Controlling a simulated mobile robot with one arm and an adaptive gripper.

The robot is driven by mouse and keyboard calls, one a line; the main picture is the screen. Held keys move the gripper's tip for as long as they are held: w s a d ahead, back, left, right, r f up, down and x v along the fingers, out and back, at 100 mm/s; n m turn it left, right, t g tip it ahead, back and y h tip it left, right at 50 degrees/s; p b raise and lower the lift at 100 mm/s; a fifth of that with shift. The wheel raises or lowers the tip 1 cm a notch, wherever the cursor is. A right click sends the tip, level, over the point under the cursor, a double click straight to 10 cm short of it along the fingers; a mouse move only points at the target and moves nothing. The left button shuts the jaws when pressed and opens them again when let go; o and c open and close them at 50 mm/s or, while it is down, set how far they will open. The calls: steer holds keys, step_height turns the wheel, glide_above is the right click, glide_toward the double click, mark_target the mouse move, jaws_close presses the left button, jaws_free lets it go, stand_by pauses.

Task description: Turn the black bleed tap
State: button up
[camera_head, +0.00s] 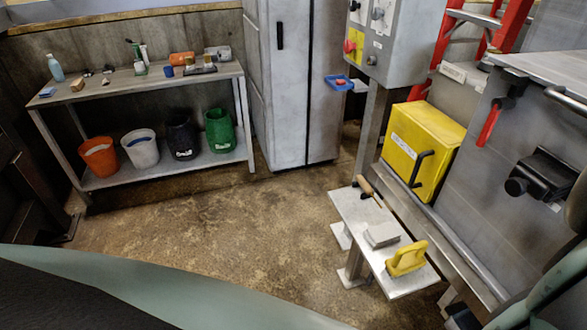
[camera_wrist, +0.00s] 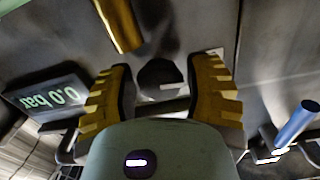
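In the wrist view my gripper (camera_wrist: 168,75) is open, with one ridged yellow-brown finger on each side. A dark, rounded black knob (camera_wrist: 160,74), which looks like the bleed tap, sits between the fingertips, with a small gap visible on either side. A pale plate shows behind it, and my gripper's body hides what lies below it. In the head view a black fitting with a round end (camera_head: 530,180) is on the grey machine's side; I cannot tell whether it is the same part. My gripper's fingers do not show there.
A display reading 0.0 bar (camera_wrist: 50,98) is left of my gripper, a brass-coloured cylinder (camera_wrist: 120,24) above, and a blue handle (camera_wrist: 296,123) to the right. In the head view a red lever (camera_head: 488,124) and yellow box (camera_head: 424,145) are nearby. The floor at centre is clear.

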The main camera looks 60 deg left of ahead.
steer(key=o, duration=0.4)
steer(key=shift+s, duration=0.1)
steer(key=v, duration=0.7)
steer(key=shift+s+a, duration=0.1)
steer(key=shift+s, duration=0.1)
